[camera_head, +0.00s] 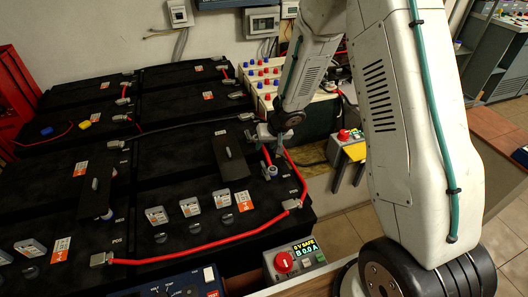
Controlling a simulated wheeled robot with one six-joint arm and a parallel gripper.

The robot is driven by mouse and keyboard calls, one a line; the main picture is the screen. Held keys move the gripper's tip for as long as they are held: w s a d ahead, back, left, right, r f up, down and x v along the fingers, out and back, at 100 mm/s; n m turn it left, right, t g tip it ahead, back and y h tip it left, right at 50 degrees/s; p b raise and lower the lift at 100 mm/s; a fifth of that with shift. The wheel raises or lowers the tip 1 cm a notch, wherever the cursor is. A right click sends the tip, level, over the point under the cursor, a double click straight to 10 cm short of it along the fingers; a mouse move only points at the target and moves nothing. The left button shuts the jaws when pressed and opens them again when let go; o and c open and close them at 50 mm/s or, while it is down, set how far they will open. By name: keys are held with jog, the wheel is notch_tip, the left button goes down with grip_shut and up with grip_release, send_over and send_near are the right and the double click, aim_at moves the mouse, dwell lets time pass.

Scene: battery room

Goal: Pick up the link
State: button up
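Red cable links with grey end lugs lie on the black battery blocks. One red link (205,243) runs along the front edge from a lug at the left to a lug at the right corner. Another red length (296,176) runs from that corner back towards my gripper (266,148). My gripper points down over the right end of the batteries, just above a grey terminal (270,171). A short red piece shows between or behind its fingers. The fingers are small and dark here, so I cannot tell whether they hold it.
A control box (296,262) with a red knob reads "0 V SAFE". A yellow-grey box (349,147) stands right of the batteries. Tiled floor (345,226) is clear.

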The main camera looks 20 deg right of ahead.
jog(key=shift+x, duration=1)
grip_shut()
jog(key=shift+r, duration=0.1)
notch_tip(320, 180, up, 10)
dwell(0.3)
